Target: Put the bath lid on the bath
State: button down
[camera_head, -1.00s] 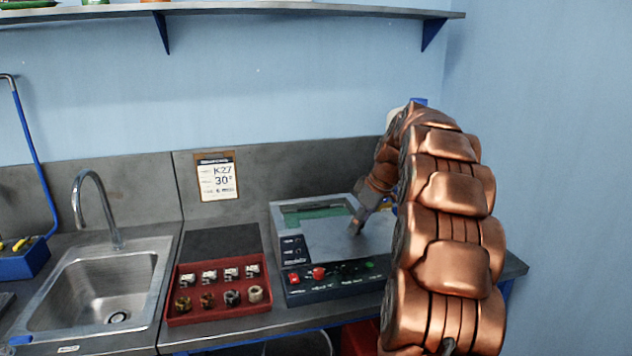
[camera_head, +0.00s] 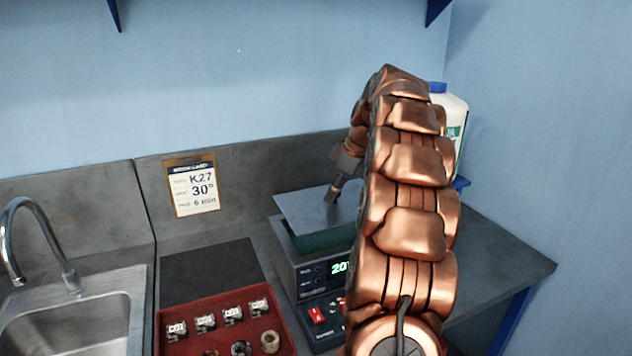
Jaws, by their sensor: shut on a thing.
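The bath lid (camera_head: 303,211) is a flat grey plate. My gripper (camera_head: 332,194) is shut on it near its right side. The lid is over the back part of the bath (camera_head: 285,247), a grey box with a lit green display. A strip of the bath's green inside (camera_head: 325,240) shows below the lid's front edge. The lid looks a little above the rim, but I cannot tell whether it touches anywhere. My copper arm hides the right side of the bath and part of the lid.
A red tray (camera_head: 205,310) with labelled blocks and small rings stands left of the bath, in front of a dark mat (camera_head: 208,272). A sink (camera_head: 85,325) is at the far left. A white bottle (camera_head: 455,115) stands behind my arm. The bench at right (camera_head: 500,260) is clear.

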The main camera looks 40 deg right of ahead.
aim_at(338, 202)
jog(key=shift+w, duration=0.25)
jog(key=shift+f, duration=1.85)
jog(key=shift+f+b, duration=0.9)
jog(key=shift+f, duration=0.05)
jog(key=shift+s+b, duration=0.15)
jog(key=shift+b, duration=0.35)
jog(key=shift+f+b, duration=0.55)
jog(key=shift+f, duration=0.1)
jog(key=c, duration=0.7)
grip_release()
